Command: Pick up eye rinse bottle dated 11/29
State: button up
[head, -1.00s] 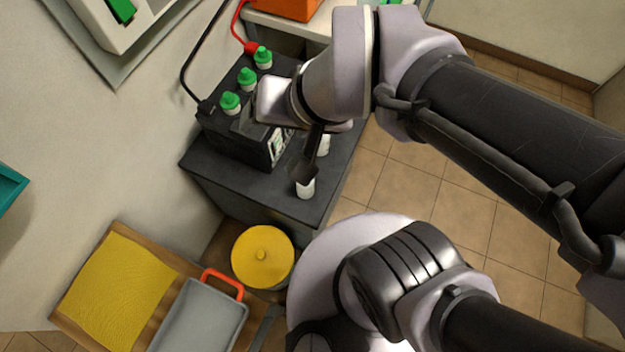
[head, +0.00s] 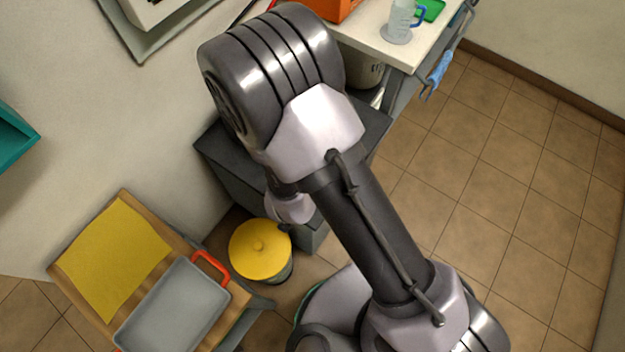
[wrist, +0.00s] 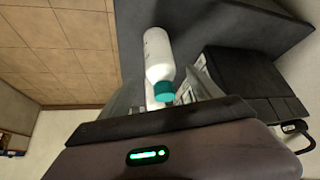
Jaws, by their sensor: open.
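A white bottle (wrist: 158,50) with a teal cap shows in the wrist view on the dark grey cabinet top (wrist: 205,25). Its cap points toward my gripper (wrist: 168,98). No date can be read on it. My gripper is open, close to the cap; its body covers the lower part of the wrist view. I cannot tell whether the jaws are around the cap or short of it. In the head view my arm hides the gripper and the bottles; part of the cabinet (head: 225,165) shows.
A black battery (wrist: 250,75) stands right of the bottle in the wrist view. In the head view, a yellow-lidded bin (head: 260,250) and a wooden cart with a grey tray (head: 172,305) stand below the cabinet. A white bench (head: 365,38) is above. Tiled floor at right is clear.

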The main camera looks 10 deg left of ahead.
jog(key=shift+x, duration=0.95)
jog(key=b+x, duration=0.1)
jog(key=x, duration=0.1)
jog(key=b+x, duration=0.2)
jog(key=shift+f, duration=0.4)
jog(key=shift+w+a+f, duration=0.1)
jog(key=shift+w+f, duration=0.05)
jog(key=shift+c, duration=0.4)
grip_shut()
